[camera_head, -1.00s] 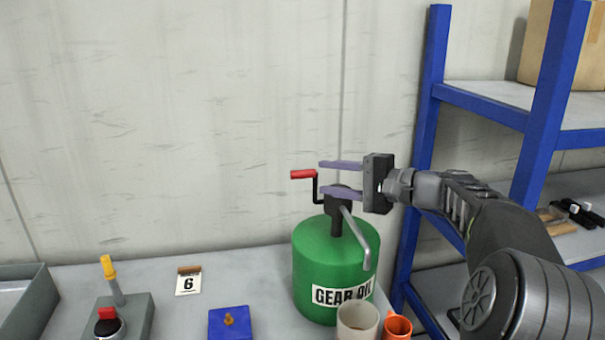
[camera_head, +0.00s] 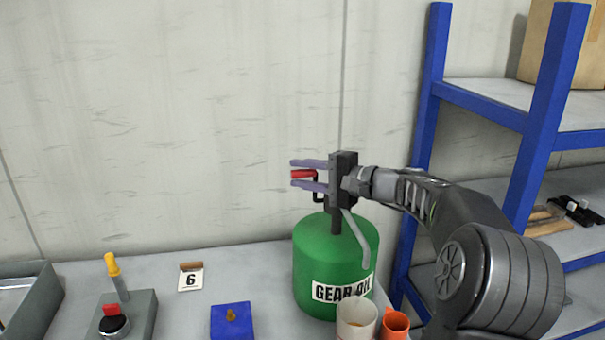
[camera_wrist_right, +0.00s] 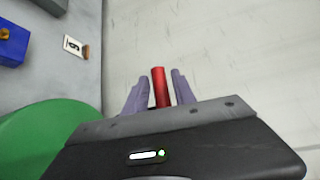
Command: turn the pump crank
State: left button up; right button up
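The green gear oil drum (camera_head: 313,258) stands on the table, with a black pump head, a grey spout (camera_head: 357,240) and a crank with a red handle (camera_head: 302,174) on top. My right gripper (camera_head: 293,173) is level with the red handle, with one finger above and one below it in the head view. In the right wrist view the red handle (camera_wrist_right: 160,87) lies between the two purple fingers (camera_wrist_right: 156,92), with a narrow gap visible on each side. The gripper is open around the handle. The black crank arm is partly hidden behind the gripper. My left gripper is not in view.
A white cup (camera_head: 356,318) and an orange cup (camera_head: 395,325) stand in front of the drum. A blue block (camera_head: 231,321), a number 6 card (camera_head: 190,279), a switch box and a grey tray (camera_head: 30,305) lie leftward. A blue-framed shelf (camera_head: 427,110) stands at right.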

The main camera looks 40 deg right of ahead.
grip_shut()
dwell(1.1)
